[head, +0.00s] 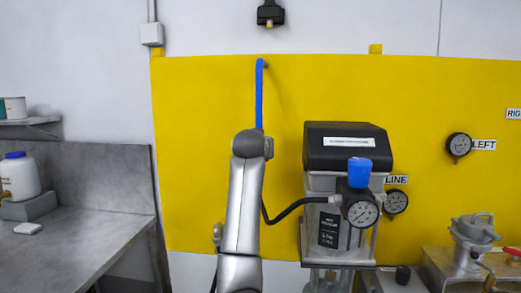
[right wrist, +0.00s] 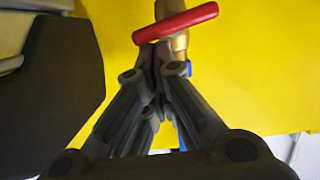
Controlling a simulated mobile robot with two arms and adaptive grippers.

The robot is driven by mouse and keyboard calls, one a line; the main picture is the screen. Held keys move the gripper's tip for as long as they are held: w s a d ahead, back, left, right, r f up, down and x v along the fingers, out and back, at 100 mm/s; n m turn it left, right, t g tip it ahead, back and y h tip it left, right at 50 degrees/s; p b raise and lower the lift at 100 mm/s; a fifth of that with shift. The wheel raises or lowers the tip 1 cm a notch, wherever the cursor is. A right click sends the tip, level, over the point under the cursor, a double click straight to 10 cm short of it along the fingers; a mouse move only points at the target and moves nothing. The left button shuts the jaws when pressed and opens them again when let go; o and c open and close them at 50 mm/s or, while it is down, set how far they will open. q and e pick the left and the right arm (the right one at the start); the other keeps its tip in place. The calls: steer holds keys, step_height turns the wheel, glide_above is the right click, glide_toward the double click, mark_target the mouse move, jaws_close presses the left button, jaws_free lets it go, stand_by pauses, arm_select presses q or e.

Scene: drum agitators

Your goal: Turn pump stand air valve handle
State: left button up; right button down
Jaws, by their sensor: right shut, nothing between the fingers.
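The valve handle (right wrist: 176,23) is a red bar on a brass valve body (right wrist: 172,42) against the yellow panel, at the top of the right wrist view. It slants slightly up to the right. My right gripper (right wrist: 157,58) is shut and empty, with its fingertips just below the handle and beside the brass body. I cannot tell whether they touch it. In the head view my arm hides the valve and the gripper. The pump stand (head: 345,148) with its black top stands right of the arm. My left gripper is in neither view.
A blue hose (head: 259,95) runs down the yellow panel (head: 205,120) behind my arm. A black hose (head: 290,208) runs to the stand's gauge (head: 361,211). A grey bench (head: 85,235) is at left, and a metal pot (head: 474,232) is at right.

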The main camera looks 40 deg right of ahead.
steer(key=shift+s+d+f+m, duration=0.1)
steer(key=shift+m, duration=0.2)
stand_by(0.4)
